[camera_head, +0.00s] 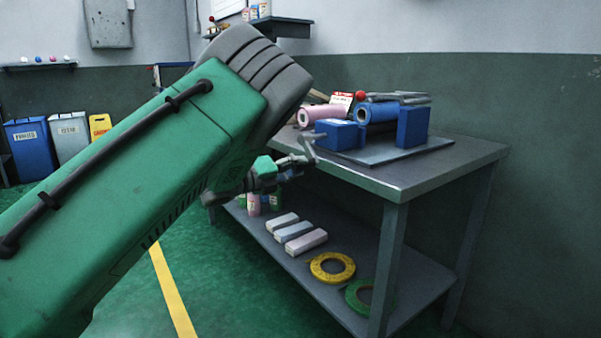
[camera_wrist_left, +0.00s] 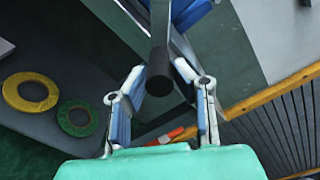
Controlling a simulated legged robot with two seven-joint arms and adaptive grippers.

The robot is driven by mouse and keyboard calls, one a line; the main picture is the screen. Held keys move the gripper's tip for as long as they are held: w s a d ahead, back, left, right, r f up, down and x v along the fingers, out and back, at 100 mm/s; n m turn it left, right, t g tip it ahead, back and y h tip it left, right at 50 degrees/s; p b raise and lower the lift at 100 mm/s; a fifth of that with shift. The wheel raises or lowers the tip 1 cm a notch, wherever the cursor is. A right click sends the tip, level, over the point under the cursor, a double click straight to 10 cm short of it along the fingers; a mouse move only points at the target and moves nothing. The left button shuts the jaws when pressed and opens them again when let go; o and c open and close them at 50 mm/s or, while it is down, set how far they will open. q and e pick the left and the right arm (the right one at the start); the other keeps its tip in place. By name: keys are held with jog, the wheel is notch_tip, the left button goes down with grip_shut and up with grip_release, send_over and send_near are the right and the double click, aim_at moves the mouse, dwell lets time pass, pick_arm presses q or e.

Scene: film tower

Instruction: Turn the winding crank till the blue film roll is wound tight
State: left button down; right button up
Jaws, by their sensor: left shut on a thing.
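The blue film roll (camera_head: 376,112) lies in a winding stand between blue blocks (camera_head: 338,134) on a flat plate on the workbench. My left gripper (camera_head: 306,150) is at the bench's near left edge, beside the stand. In the left wrist view its fingers (camera_wrist_left: 166,100) are on both sides of a dark cylindrical crank handle (camera_wrist_left: 160,72), and it is shut on this handle. A grey crank arm (camera_wrist_left: 186,48) runs up from there toward a blue part. How tight the film is cannot be told. My right gripper is not in view.
A pink roll (camera_head: 322,114) and a red knob (camera_head: 360,95) are by the stand. The workbench (camera_head: 470,150) is bare at its right end. Its lower shelf holds boxes (camera_head: 298,232), a yellow ring (camera_head: 332,266) and a green ring (camera_head: 358,296). Bins (camera_head: 30,146) stand far left.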

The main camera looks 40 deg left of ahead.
pick_arm(q)
jog(key=shift+f+m+b, duration=0.3)
jog(key=shift+f+m, duration=0.15)
jog(key=shift+m, duration=0.05)
jog(key=shift+w+a, duration=0.1)
jog(key=c, duration=1.4)
grip_release()
jog(key=shift+o, duration=0.2)
jog(key=shift+r, duration=0.1)
jog(key=shift+a, duration=0.1)
jog(key=shift+s, duration=0.2)
jog(key=v, duration=1.1)
jog(key=shift+s+a, duration=0.15)
jog(key=shift+s, duration=0.1)
